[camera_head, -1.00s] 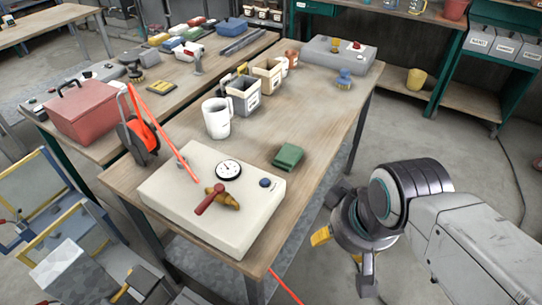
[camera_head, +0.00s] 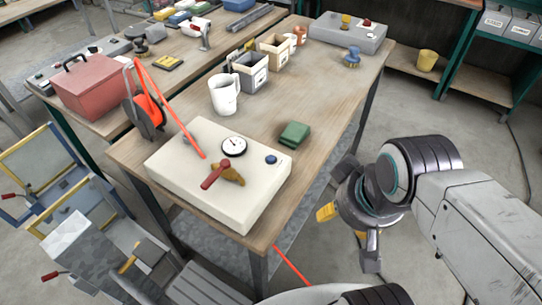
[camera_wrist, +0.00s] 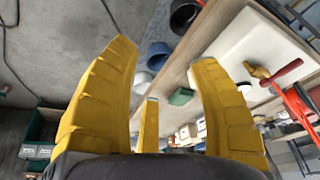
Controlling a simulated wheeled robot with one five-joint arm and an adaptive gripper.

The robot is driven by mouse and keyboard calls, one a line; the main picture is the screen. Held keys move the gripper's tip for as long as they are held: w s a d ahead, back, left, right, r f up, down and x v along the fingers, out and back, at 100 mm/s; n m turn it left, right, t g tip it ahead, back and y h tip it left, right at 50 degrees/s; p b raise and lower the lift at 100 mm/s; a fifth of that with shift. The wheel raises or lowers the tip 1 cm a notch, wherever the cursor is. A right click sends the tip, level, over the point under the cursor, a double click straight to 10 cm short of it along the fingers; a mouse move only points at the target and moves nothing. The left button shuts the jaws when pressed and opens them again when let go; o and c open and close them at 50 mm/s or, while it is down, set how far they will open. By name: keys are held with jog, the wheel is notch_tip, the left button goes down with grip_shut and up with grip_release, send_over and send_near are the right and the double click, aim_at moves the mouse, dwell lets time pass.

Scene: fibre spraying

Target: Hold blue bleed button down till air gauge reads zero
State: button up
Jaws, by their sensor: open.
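The blue bleed button (camera_head: 271,160) sits on top of a cream box (camera_head: 200,185) near the table's front corner. The air gauge (camera_head: 233,147), a white dial with a black rim, is left of the button; its reading is too small to tell. A red-handled brass valve (camera_head: 222,174) lies in front of the gauge. My gripper (camera_head: 346,235) is right of the table, beyond its edge and apart from the box. In the wrist view its yellow fingers (camera_wrist: 160,95) are spread and empty, with the cream box (camera_wrist: 245,45) at upper right. The button cannot be made out there.
A green block (camera_head: 294,133), white mug (camera_head: 223,93) and bins (camera_head: 252,72) stand behind the box on the wooden table (camera_head: 320,100). A red hose (camera_head: 165,108) runs over the box's left side. A grey box (camera_head: 348,33) is at the far end.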

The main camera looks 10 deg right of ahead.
grip_shut()
dwell(0.3)
jog(key=c, duration=1)
grip_release()
